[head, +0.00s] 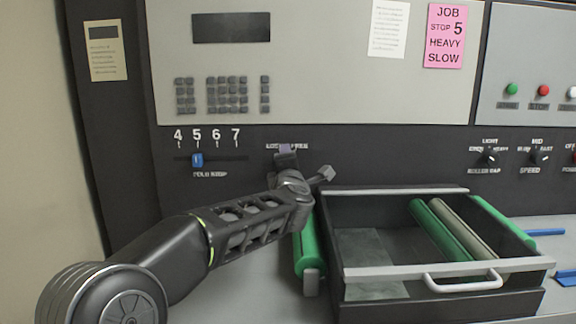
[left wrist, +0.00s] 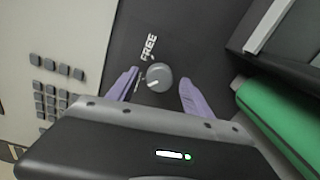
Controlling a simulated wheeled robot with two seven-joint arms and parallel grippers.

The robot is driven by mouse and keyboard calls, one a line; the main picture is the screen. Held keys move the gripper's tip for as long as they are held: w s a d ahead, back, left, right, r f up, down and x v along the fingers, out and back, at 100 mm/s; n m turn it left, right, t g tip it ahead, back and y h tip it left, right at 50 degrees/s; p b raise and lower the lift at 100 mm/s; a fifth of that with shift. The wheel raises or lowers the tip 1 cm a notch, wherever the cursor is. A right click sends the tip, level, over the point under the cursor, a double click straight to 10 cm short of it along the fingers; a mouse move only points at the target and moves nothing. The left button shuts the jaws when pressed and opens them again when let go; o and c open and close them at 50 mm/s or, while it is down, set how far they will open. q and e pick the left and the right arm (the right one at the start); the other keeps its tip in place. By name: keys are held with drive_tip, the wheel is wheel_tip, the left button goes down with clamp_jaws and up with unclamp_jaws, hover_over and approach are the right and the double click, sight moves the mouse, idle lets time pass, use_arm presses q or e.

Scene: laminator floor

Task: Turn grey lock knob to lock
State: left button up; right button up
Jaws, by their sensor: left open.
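The grey lock knob (left wrist: 159,76) shows in the left wrist view as a round knob with a white pointer mark, on a dark panel. The word FREE is printed next to it; other lettering is partly covered by a finger. My left gripper (left wrist: 158,90) is open, with one purple finger on each side of the knob and a visible gap on the right side. In the head view my left gripper (head: 287,150) reaches the panel at the LOCK/FREE label, and the arm hides the knob. My right gripper is in neither view.
An open drawer tray (head: 455,267) with a white handle (head: 462,282) stands right of my left arm, with rollers inside. A green roller (head: 308,250) lies close beside the arm. A blue fold stop slider (head: 197,160) sits left on the panel. A pink note (head: 445,36) reads JOB STOP 5 HEAVY SLOW.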

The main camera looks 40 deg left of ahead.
use_arm(q)
drive_tip(key=v, duration=0.8)
drive_tip(key=shift+f, duration=0.1)
idle(0.5)
